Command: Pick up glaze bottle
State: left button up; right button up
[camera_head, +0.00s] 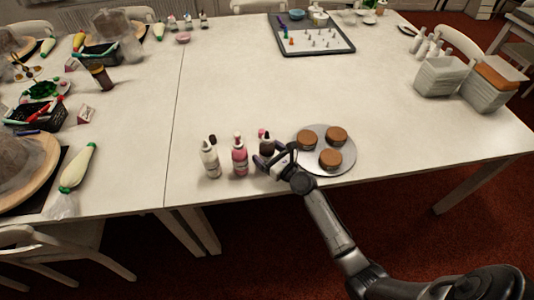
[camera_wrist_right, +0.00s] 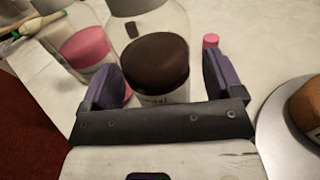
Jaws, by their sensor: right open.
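Three glaze bottles stand in a row near the table's front edge: a white one (camera_head: 210,158), a pink one (camera_head: 239,156) and a dark brown one (camera_head: 266,144). My right gripper (camera_head: 276,158) is at the brown bottle and partly hides it. In the right wrist view, the brown bottle (camera_wrist_right: 156,62) stands between the two open fingers of my gripper (camera_wrist_right: 166,82), with a gap visible on each side. The pink bottle (camera_wrist_right: 88,48) is to its left in that view. My left gripper is not in view.
A round plate (camera_head: 346,168) with three brown cakes (camera_head: 331,158) lies just right of my gripper. A piping bag (camera_head: 78,168) lies at the left. The middle of the table is clear.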

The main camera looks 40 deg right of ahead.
aim_at(273, 146)
jog(key=c, duration=0.8)
jog(key=shift+r, duration=0.1)
jog(key=shift+r+p, duration=0.55)
jog(key=shift+r, duration=0.05)
jog(key=r+p, duration=0.1)
jog(key=r, duration=0.1)
jog(key=r+p, duration=0.1)
jog(key=shift+s+d+r+p, duration=0.2)
jog(key=shift+d+r+p, duration=0.05)
jog(key=shift+r+p, duration=0.1)
jog(key=shift+o, duration=0.7)
jog(key=s+d+r+p, duration=0.2)
jog(key=s+d+r, duration=0.3)
jog(key=s+d, duration=0.1)
jog(key=shift+d+r+p, duration=0.15)
jog(key=shift+d+p, duration=0.15)
jog(key=shift+d, duration=0.5)
jog(key=shift+s+d+r, duration=0.15)
jog(key=shift+s+d, duration=0.05)
jog(key=shift+d, duration=0.05)
jog(key=shift+c, duration=0.6)
jog(key=shift+s+d+r, duration=0.2)
jog(key=shift+s+d, duration=0.05)
